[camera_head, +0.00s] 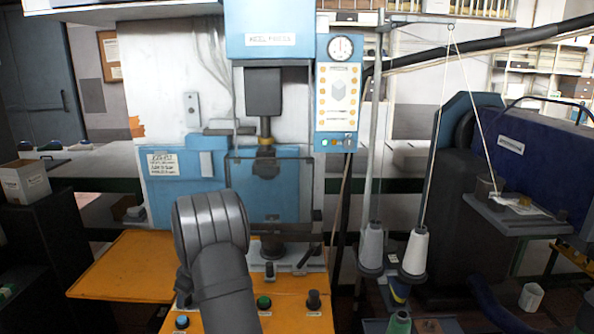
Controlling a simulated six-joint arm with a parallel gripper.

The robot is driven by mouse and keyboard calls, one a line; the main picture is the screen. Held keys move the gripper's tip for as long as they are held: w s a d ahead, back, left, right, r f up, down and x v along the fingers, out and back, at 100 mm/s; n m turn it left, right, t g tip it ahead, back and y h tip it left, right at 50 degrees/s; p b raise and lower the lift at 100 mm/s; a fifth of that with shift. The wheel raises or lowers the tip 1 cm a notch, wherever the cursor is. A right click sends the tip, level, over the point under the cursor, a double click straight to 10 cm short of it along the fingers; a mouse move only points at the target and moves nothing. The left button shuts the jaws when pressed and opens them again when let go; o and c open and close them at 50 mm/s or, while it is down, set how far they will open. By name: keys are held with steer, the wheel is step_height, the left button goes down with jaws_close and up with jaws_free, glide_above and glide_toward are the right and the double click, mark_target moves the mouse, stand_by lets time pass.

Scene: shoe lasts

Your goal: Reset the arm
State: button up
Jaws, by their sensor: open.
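My arm's grey rounded joint and link rise from the bottom of the picture, left of centre, in front of the press. My gripper is not visible in this view. No shoe last can be made out. The arm hides part of the press's lower front and of the orange panel below it.
A blue press (273,36) stands behind my arm, with a control panel (339,98) beside it. An orange table (125,268) lies at the left. Thread cones (415,250) stand right of centre. A dark blue machine (545,155) is at the right. A cardboard box (24,182) sits far left.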

steer(key=shift+n+g, duration=0.3)
steer(key=shift+n, duration=0.5)
steer(key=shift+o, duration=0.2)
steer(key=o, duration=1)
steer(key=shift+n, duration=0.3)
steer(key=d+r, duration=0.2)
steer(key=w+d+r, duration=0.1)
steer(key=d+r, duration=0.1)
steer(key=r, duration=0.1)
steer(key=d+r, duration=0.1)
steer(key=r, duration=0.1)
steer(key=shift+w+d+r, duration=0.15)
steer(key=shift+w+d, duration=0.1)
steer(key=shift+d, duration=0.15)
steer(key=s+d+r+n, duration=0.1)
steer(key=d+r, duration=0.8)
steer(key=r, duration=0.1)
steer(key=shift+g, duration=0.3)
steer(key=x, duration=0.9)
steer(key=shift+s+a+f, duration=0.15)
steer(key=shift+a+f, duration=0.05)
steer(key=shift+f, duration=0.15)
